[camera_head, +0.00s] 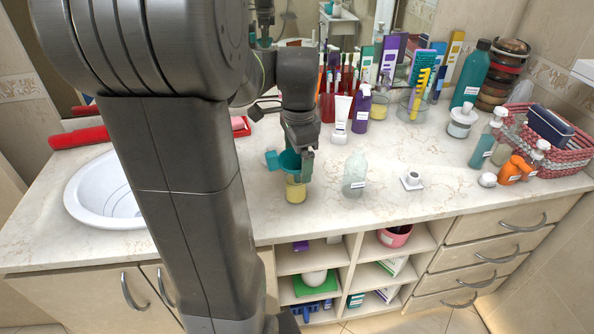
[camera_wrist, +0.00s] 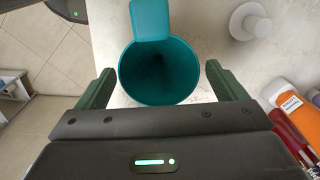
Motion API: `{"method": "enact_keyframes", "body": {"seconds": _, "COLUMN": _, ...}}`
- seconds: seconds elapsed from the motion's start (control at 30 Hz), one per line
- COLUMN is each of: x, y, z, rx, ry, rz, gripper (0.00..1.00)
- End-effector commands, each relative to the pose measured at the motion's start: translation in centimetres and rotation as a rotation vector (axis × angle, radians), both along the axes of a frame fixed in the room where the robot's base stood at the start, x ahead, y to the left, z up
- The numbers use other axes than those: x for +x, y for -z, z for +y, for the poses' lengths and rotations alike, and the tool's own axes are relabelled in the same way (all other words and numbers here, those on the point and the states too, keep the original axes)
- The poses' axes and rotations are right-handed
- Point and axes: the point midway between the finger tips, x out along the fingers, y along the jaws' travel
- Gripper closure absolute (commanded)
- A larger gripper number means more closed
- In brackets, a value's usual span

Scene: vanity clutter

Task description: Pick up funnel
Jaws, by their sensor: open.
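The teal funnel (camera_head: 289,161) stands at the top of a small yellow jar (camera_head: 296,191) near the front of the counter, its handle-like tab pointing left. Whether it rests on the jar cannot be told. My gripper (camera_head: 301,150) is lowered at the funnel and partly covers it. In the wrist view the funnel (camera_wrist: 158,72) shows its wide round mouth, with the tab at the top. My gripper's dark green fingers are apart, one on each side of the funnel, with small visible gaps. The funnel's lower part is hidden in the wrist view.
A pale clear bottle (camera_head: 355,174) stands close to the right. A white tube (camera_head: 341,117) and a purple bottle (camera_head: 362,108) stand behind. The sink (camera_head: 105,195) is at left. A pink basket (camera_head: 548,150) is far right. An orange-labelled item (camera_wrist: 288,104) lies near one finger.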

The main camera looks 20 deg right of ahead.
Motion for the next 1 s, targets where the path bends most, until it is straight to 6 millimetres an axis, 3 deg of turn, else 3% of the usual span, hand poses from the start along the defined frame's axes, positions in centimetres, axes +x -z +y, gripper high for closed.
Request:
{"method": "enact_keyframes", "body": {"seconds": 0.1, "x": 0.0, "y": 1.0, "z": 0.0, "rx": 0.0, "ry": -0.001, "rz": 0.0, "gripper": 0.09}}
{"method": "enact_keyframes", "body": {"seconds": 0.33, "x": 0.0, "y": 1.1, "z": 0.0, "rx": 0.0, "ry": -0.001, "rz": -0.001, "gripper": 0.09}}
{"method": "enact_keyframes", "body": {"seconds": 0.57, "x": 0.0, "y": 1.1, "z": 0.0, "rx": 0.0, "ry": -0.001, "rz": -0.001, "gripper": 0.52}}
{"method": "enact_keyframes", "body": {"seconds": 0.6, "x": 0.0, "y": 1.1, "z": 0.0, "rx": 0.0, "ry": -0.001, "rz": -0.001, "gripper": 0.54}}
{"method": "enact_keyframes", "body": {"seconds": 0.87, "x": 0.1, "y": 0.8, "z": 0.0, "rx": -0.001, "ry": -0.001, "rz": -0.002, "gripper": 0.54}}
{"method": "enact_keyframes", "body": {"seconds": 1.0, "x": 0.1, "y": -1.0, "z": 0.0, "rx": -0.003, "ry": -0.001, "rz": -0.006, "gripper": 0.54}}
